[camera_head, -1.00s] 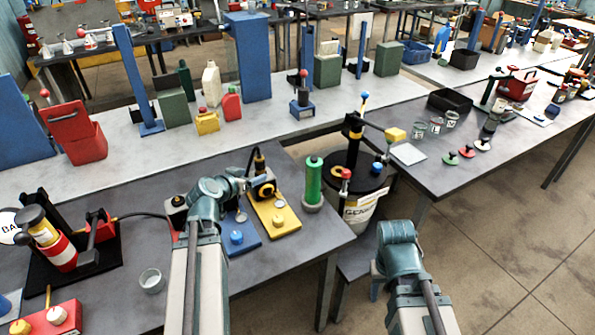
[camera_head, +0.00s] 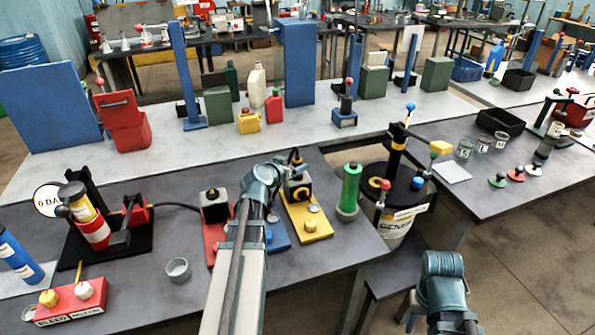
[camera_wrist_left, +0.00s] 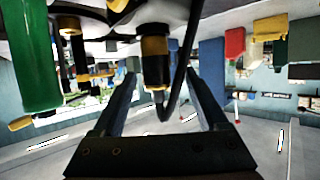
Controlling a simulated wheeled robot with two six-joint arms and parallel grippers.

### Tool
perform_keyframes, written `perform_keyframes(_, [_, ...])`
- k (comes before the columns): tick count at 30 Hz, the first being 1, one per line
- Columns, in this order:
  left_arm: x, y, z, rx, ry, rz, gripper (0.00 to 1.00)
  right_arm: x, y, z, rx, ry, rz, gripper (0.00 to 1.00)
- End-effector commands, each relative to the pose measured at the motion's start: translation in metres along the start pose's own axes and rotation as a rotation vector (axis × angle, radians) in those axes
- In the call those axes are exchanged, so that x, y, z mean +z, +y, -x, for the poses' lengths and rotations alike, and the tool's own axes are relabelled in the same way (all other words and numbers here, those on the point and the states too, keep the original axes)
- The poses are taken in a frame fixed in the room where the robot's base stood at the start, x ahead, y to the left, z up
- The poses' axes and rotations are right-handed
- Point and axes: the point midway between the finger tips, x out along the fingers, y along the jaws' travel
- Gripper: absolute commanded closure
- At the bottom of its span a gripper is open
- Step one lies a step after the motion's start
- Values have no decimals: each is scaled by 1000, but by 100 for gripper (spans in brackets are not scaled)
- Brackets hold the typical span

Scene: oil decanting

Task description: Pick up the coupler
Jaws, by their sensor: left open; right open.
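The coupler (camera_wrist_left: 155,55), black with yellow-orange bands, shows between my left gripper's fingers in the left wrist view, with a black hose curving beside it. My left gripper (camera_wrist_left: 163,85) is open, one finger on each side; I cannot tell whether either touches the coupler. In the head view my left gripper (camera_head: 285,172) is at the black-and-yellow unit on the yellow plate (camera_head: 312,229), and my wrist hides part of it. My right arm is at the lower right of the head view, but its fingers do not show.
A green cylinder (camera_head: 350,187) stands just right of the yellow plate. A red block with a knob (camera_head: 214,212) is to the left. A lidded drum (camera_head: 398,215) stands beyond the table's right edge. A small grey cup (camera_head: 178,269) stands at front left.

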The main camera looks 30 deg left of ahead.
Motion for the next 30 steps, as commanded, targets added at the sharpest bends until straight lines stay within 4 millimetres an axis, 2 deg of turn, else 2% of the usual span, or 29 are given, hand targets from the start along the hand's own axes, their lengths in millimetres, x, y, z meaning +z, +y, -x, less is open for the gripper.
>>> perform_keyframes(8, [0, 1, -9, 1, 1, 1, 24, 0, 0, -4, 0, 0, 0, 50])
perform_keyframes(18, [0, 4, -54, 1, 0, 0, 24, -1, -2, -21, 0, 0, 0, 50])
perform_keyframes(25, [-1, 4, -55, 0, 0, 1, 24, -1, -2, -20, 0, 0, 0, 50])
perform_keyframes(26, [-1, 4, -55, 0, 0, 1, 26, -1, -2, -20, 0, 0, 0, 50])
perform_keyframes(30, [-1, 4, -55, 0, 0, 1, 51, -1, -2, -20, 0, 0, 0, 50])
